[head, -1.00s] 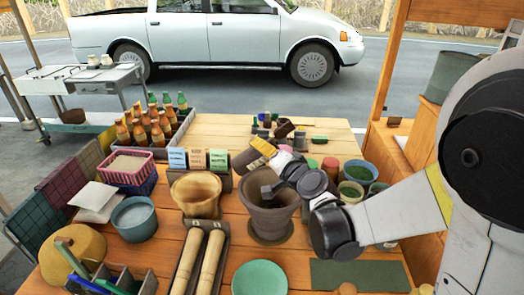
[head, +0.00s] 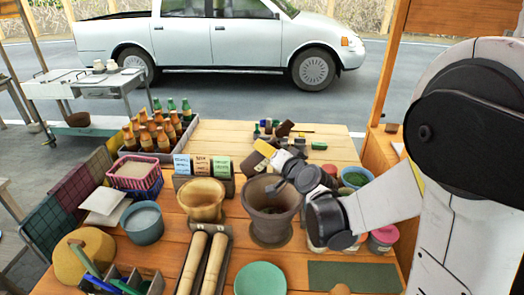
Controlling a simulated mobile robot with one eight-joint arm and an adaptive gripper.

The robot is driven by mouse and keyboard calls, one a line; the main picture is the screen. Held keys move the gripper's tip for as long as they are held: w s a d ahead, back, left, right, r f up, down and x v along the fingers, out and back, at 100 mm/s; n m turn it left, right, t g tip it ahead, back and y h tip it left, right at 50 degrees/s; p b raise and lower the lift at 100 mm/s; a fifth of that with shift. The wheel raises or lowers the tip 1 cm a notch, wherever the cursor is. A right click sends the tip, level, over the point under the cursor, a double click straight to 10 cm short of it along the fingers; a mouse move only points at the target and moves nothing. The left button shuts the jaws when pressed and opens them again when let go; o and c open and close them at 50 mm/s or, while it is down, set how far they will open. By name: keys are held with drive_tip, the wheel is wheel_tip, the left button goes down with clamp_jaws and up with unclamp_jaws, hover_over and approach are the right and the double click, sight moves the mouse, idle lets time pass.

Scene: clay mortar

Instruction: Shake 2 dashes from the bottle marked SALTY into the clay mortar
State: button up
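The clay mortar (head: 270,228) stands upright in the middle of the wooden table. My gripper (head: 274,158) is above the mortar's far side, reaching in from the right. It appears shut on a dark brown bottle (head: 250,162) with a yellow label. The bottle is tilted, above and slightly left of the mortar's back rim. Its lettering is not readable, and the arm hides part of the grip. A dark grey piece (head: 277,187) shows over the mortar's mouth; I cannot tell whether it is a gripper finger. The mortar's contents are mostly hidden.
A wooden bowl (head: 203,200) and two wooden rods (head: 202,260) are nearby. Several tubs, including a green-filled one (head: 356,177), stand right. A green plate (head: 261,279) lies in front.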

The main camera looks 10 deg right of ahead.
sight(273, 139)
drive_tip(key=r+n+p, duration=0.1)
drive_tip(key=r+p, duration=0.1)
drive_tip(key=d+r+h+p, duration=0.1)
drive_tip(key=r+p, duration=0.1)
drive_tip(key=r+n+p, duration=0.1)
drive_tip(key=shift+d+r+n+g+p, duration=0.2)
drive_tip(key=shift+r+n+g+p, duration=0.1)
drive_tip(key=shift+r+p, duration=0.1)
wheel_tip(273, 139, up, 2)
drive_tip(key=shift+r+n+h+p, duration=0.15)
drive_tip(key=shift+n+h+p, duration=0.75)
drive_tip(key=shift+n+p, duration=0.1)
drive_tip(key=shift+d+r+n+h+p, duration=0.2)
drive_tip(key=shift+r+n+h+p, duration=0.45)
drive_tip(key=shift+r+n, duration=0.3)
